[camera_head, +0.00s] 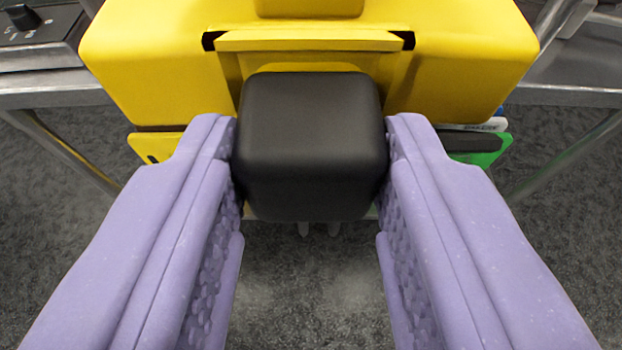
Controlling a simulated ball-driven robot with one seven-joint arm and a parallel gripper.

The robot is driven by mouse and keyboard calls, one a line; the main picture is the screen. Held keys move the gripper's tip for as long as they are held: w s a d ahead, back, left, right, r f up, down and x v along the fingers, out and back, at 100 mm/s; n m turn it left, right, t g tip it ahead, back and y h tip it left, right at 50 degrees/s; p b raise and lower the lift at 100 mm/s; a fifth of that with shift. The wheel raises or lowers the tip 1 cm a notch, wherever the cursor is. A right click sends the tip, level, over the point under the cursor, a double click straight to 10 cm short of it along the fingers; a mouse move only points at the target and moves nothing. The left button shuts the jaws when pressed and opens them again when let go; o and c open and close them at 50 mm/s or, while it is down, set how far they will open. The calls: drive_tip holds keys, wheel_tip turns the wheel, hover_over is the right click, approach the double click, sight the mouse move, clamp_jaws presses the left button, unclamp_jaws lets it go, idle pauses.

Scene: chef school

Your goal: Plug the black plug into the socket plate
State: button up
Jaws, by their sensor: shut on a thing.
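The black plug (311,135) is a rounded, box-shaped block in the middle of the view. My gripper (312,150) is shut on it, with one purple, textured finger pressed to its left side and one to its right. Two small pale grey prong-like bits show just below the plug; I cannot tell whether they belong to it. The plug hides part of a large yellow body behind it. I cannot make out a socket plate in this view.
The large yellow body (160,70) fills the top middle. A green board (488,150) shows below its right side and a yellow board (160,146) below its left. Metal frames stand at both sides, with a knobbed panel (35,35) top left. Grey floor (305,290) shows below.

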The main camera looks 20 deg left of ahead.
drive_tip(key=shift+w, duration=0.15)
drive_tip(key=o, duration=1.1)
